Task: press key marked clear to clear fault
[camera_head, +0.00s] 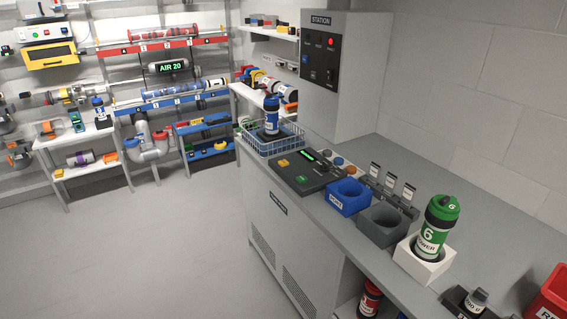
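No key can be read as "clear" from here; the small markings are too small. A dark console (318,178) lies on the counter with a small green display (307,155), a yellow key (283,163) and a green key (303,180). Above it, a grey cabinet labelled STATION (312,75) carries a dark panel (321,60) with a lit red lamp (331,41) and several small dark controls. Neither of my grippers is in view.
The counter also holds a wire basket (274,143) with a blue-capped canister, a blue bin (347,197), a grey bin (386,225) and a white holder (422,264) with green canister 6 (436,226). Tube racks line the far wall. Floor at left is clear.

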